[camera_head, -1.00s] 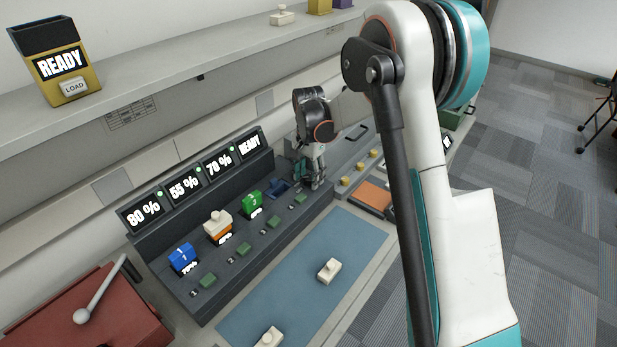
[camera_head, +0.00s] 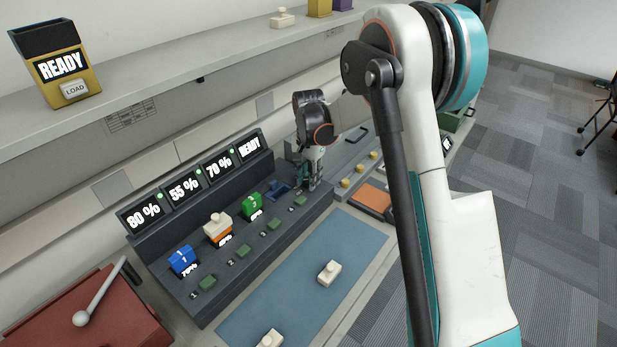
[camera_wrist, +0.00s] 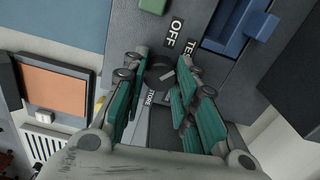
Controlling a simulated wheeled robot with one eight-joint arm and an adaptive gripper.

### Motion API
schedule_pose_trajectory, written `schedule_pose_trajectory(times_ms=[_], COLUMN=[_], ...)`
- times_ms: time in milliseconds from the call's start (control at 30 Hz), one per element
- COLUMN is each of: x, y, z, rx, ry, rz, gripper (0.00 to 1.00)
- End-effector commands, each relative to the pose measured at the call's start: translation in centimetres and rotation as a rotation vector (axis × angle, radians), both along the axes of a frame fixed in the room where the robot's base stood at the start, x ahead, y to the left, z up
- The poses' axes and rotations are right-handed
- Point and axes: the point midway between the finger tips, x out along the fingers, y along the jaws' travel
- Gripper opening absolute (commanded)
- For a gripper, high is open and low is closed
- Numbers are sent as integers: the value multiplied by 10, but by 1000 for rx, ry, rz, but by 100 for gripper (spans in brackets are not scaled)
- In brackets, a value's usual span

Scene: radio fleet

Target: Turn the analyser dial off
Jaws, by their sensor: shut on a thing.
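The analyser dial (camera_wrist: 158,72) is a dark round knob in the wrist view, with the printed words OFF, TEST and STORE around it. My gripper (camera_wrist: 160,82) has its green-padded fingers on either side of the dial and is shut on it. The fingers hide part of the dial and part of the TEST and STORE words. I cannot tell for sure which word its mark points to. In the head view my gripper (camera_head: 309,183) is at the far right end of the dark grey analyser panel (camera_head: 232,283), and the dial is hidden there.
A blue slot piece (camera_wrist: 235,28) lies close beside the dial. Several screens, coloured blocks and green buttons line the panel. A blue mat (camera_head: 290,290) with two white pieces lies in front. An orange-topped pad (camera_head: 371,196) is to the right.

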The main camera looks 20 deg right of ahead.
Motion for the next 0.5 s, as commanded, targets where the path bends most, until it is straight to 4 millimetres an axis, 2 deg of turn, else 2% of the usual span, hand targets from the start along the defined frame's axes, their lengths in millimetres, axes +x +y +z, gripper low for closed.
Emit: schedule_pose_trajectory(times_ms=[500], x=[0], y=[0], z=[0], rx=[0], ry=[0], rz=[415], gripper=[3])
